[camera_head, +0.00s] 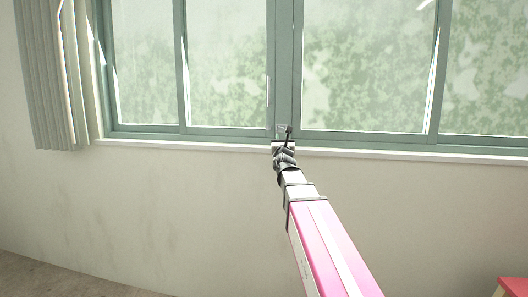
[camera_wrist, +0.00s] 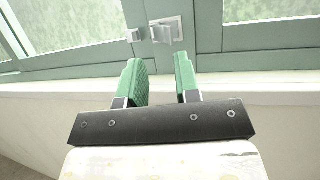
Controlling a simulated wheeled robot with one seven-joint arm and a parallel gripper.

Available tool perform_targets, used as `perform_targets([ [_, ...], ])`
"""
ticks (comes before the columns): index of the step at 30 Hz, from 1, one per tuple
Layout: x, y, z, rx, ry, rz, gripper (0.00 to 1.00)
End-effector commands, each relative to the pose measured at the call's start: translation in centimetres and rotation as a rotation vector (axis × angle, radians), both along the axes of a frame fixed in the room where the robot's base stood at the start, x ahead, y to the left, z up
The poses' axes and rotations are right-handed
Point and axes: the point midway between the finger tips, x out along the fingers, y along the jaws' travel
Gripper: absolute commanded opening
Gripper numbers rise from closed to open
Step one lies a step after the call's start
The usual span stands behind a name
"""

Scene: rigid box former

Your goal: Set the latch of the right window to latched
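The window (camera_head: 285,60) has green frames, with a left and a right part meeting at a central post. A pale grey latch (camera_wrist: 166,29) with a square plate and a short protruding lever sits low on this post in the wrist view. A small grey piece (camera_wrist: 133,35) sits just left of it. My gripper (camera_wrist: 158,62) is open and empty, its two green fingers apart and pointing toward the latch, with no visible contact. In the head view my gripper (camera_head: 285,132) is at the foot of the post and mostly hides the latch area. I cannot tell the latch's setting.
A white sill (camera_head: 420,154) runs below the window, close under my gripper. A pleated curtain (camera_head: 50,80) hangs at the left. A red-topped piece of furniture (camera_head: 513,286) shows at the lower right. The wall below the sill is bare.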

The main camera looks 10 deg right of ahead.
Motion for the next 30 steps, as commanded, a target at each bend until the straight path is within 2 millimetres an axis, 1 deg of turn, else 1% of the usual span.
perform_targets([
  [1,1.0,0.0,0.4,0.0,0.0,0.001,0.3],
  [12,6.3,-0.5,2.5,0.0,0.002,0.002,0.3],
  [13,6.8,-0.5,2.7,0.0,0.002,0.003,0.32],
  [14,7.2,-0.5,2.9,-0.001,0.002,0.003,0.38],
  [15,7.7,-0.5,3.1,-0.001,0.002,0.004,0.3],
  [20,9.4,-0.7,3.8,-0.001,0.003,0.005,0.3],
  [22,9.0,-0.5,3.8,0.001,-0.002,-0.007,0.3],
  [30,8.9,-0.2,3.9,0.0,-0.01,-0.07,0.3],
])
